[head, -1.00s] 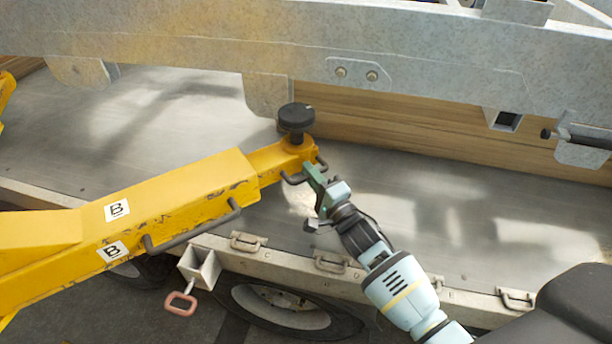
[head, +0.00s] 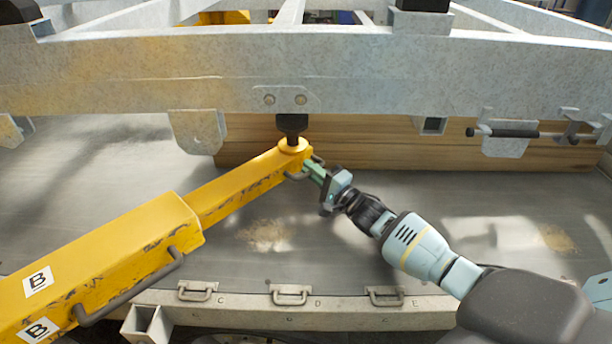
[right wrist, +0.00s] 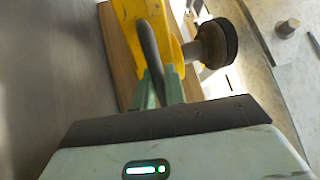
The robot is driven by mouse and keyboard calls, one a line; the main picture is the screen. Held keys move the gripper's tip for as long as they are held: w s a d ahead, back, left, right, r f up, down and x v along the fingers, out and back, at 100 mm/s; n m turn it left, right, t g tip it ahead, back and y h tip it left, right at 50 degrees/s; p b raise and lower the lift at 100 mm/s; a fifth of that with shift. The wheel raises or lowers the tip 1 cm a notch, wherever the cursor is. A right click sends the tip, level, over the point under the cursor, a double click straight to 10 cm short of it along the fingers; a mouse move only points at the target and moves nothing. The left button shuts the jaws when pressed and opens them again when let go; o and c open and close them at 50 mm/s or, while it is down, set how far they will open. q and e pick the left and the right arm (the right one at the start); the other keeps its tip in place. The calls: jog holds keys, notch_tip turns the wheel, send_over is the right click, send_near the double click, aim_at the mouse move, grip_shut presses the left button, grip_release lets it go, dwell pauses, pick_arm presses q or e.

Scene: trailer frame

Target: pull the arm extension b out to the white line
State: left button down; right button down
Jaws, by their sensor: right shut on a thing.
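The yellow arm B (head: 110,262), with two "B" labels, comes in from the lower left. Its narrower yellow extension (head: 235,192) sticks well out of it and ends in a round yellow head with a black pad (head: 291,125). I see no white line on the extension's visible faces. My right gripper (head: 308,168) is shut on the grey handle (head: 295,175) at the extension's end. In the right wrist view, the green fingers (right wrist: 160,88) close around the handle (right wrist: 149,48), and the pad (right wrist: 222,42) is to their right. My left gripper is out of view.
A galvanised frame beam (head: 400,75) crosses above; its two-bolt plate (head: 285,99) is by the pad, contact unclear. A wooden beam (head: 380,150) lies behind.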

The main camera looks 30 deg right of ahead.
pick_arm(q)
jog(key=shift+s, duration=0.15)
pick_arm(e)
jog(key=shift+d, duration=0.1)
jog(key=c, duration=1.6)
grip_release()
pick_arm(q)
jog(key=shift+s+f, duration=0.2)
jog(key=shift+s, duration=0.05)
pick_arm(e)
jog(key=shift+o, duration=0.4)
jog(key=shift+p+v, duration=0.3)
jog(key=shift+v, duration=3.6)
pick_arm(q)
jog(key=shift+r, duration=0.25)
